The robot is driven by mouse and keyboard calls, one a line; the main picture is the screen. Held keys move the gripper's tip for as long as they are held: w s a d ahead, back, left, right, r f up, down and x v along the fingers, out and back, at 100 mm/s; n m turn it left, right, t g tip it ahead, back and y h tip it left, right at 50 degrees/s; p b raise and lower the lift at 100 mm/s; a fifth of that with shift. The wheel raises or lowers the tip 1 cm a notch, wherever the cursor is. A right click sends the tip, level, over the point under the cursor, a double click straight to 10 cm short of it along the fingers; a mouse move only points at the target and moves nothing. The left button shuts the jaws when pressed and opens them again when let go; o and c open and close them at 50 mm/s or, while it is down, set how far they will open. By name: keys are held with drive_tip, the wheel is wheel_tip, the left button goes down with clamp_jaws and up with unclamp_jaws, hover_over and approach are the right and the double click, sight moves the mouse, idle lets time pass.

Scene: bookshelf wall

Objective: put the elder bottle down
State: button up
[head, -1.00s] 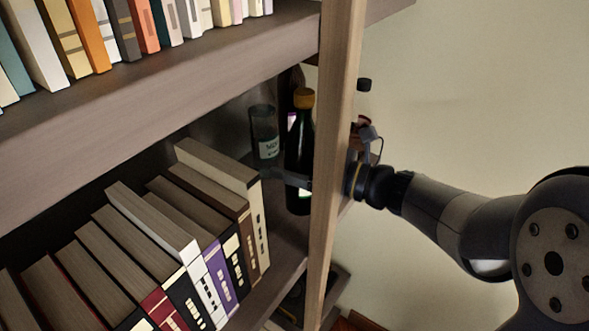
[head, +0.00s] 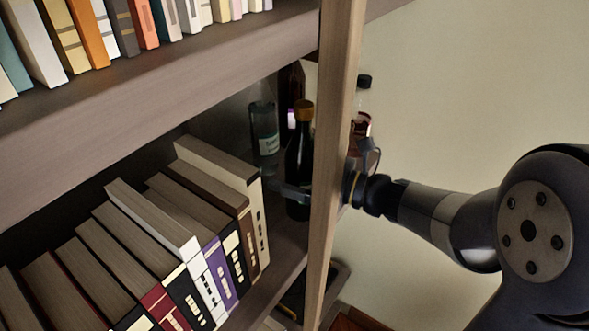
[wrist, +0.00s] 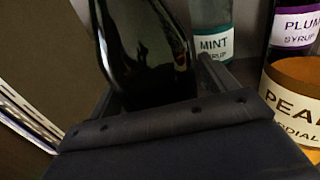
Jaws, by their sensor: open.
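A dark bottle with an orange-yellow cap (head: 299,150) stands upright in the lower shelf bay in the head view, just left of the wooden post. I take it for the elder bottle; no label on it can be read. In the wrist view its dark glass body (wrist: 150,50) fills the space between my fingers. My gripper (head: 291,190) reaches in past the post from the right. It is open, with a finger on either side of the bottle. The bottle's base appears to be at the shelf board, but the contact is not clear.
A mint syrup bottle (head: 265,128) stands behind on the left; it also shows in the wrist view (wrist: 212,25). A plum syrup bottle (wrist: 292,30) and a pear cordial (wrist: 292,100) are close on the right there. Leaning books (head: 190,225) fill the bay's left. The post (head: 335,150) hides part of my gripper.

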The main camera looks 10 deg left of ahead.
drive_tip(key=shift+r, duration=0.1)
drive_tip(key=shift+r+p, duration=0.25)
drive_tip(key=shift+p, duration=0.05)
drive_tip(key=s+d+b, duration=0.2)
drive_tip(key=d, duration=0.9)
drive_tip(key=shift+s+d+f+b, duration=0.15)
drive_tip(key=shift+d+b, duration=0.2)
drive_tip(key=shift+d, duration=0.05)
drive_tip(key=shift+a, duration=0.1)
drive_tip(key=a, duration=0.3)
drive_tip(key=w+a+p, duration=0.1)
drive_tip(key=a, duration=0.3)
drive_tip(key=w+a+p, duration=0.1)
drive_tip(key=a, duration=0.3)
drive_tip(key=shift+w, duration=0.1)
drive_tip(key=shift+a+f, duration=0.1)
drive_tip(key=shift+a, duration=0.2)
drive_tip(key=shift+w, duration=0.1)
